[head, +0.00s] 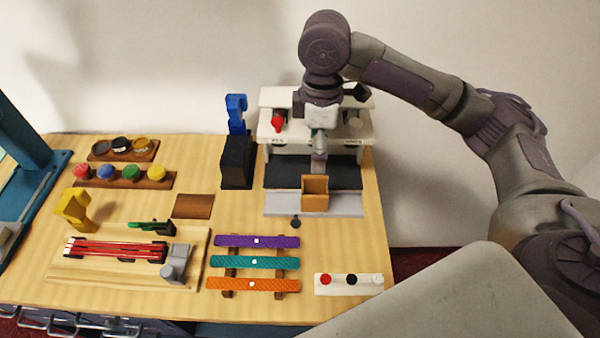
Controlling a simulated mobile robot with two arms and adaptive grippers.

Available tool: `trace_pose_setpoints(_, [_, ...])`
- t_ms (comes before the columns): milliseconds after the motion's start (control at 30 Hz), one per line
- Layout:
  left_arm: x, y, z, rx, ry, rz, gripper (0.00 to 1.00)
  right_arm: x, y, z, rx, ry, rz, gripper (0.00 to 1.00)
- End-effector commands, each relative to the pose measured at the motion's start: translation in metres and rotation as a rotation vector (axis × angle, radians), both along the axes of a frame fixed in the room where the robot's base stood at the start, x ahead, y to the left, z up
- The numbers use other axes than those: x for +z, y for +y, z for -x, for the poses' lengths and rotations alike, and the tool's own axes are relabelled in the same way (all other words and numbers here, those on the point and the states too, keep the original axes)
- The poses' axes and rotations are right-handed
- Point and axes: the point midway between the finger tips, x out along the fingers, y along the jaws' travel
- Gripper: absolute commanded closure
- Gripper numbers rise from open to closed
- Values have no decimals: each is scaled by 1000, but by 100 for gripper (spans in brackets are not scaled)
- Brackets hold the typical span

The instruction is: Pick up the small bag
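A small tan-orange open-topped holder (315,201), which looks like the small bag, stands upright on the light grey base of the white stand at the back right. My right gripper (319,165) reaches down in front of the stand, with its tip just above and behind the bag's top edge. It overlaps the bag closely in this view, and I cannot tell whether they touch. The fingers are seen narrow, so their opening is unclear. My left gripper is not in view.
The white stand (271,98) has a red knob and a dark tray behind the bag. A black box (236,165) with a blue piece stands left of it. Coloured strips (270,241) and a white strip with knobs (335,290) lie in front. A wooden board (196,278) lies front left.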

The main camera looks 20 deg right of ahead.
Motion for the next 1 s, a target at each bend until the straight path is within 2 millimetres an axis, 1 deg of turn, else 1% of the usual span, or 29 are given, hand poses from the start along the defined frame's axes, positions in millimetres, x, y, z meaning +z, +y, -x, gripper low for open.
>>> trace_pose_setpoints(33, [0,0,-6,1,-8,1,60,1,1,1,9,-6,6,19])
trace_pose_setpoints(67, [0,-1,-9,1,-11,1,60,0,1,1,11,-6,8,19])
trace_pose_setpoints(133, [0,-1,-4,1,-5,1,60,-6,2,1,13,-6,10,19])
trace_pose_setpoints(167, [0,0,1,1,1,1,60,-10,2,1,13,-5,10,19])
trace_pose_setpoints(333, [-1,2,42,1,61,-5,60,-43,2,2,12,-3,9,19])
trace_pose_setpoints(400, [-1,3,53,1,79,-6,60,-57,2,2,12,-3,9,19])
trace_pose_setpoints(467, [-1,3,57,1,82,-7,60,-67,2,2,11,-4,7,19])
trace_pose_setpoints(567, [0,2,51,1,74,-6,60,-79,2,2,11,-6,8,19])
trace_pose_setpoints(700, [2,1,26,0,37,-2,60,-86,2,2,12,-7,8,19])
trace_pose_setpoints(800, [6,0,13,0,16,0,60,-97,4,2,12,-5,9,19])
trace_pose_setpoints(867, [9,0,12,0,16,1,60,-106,5,3,11,-4,8,19])
trace_pose_setpoints(1000, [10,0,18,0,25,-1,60,-127,6,3,10,-6,8,19])
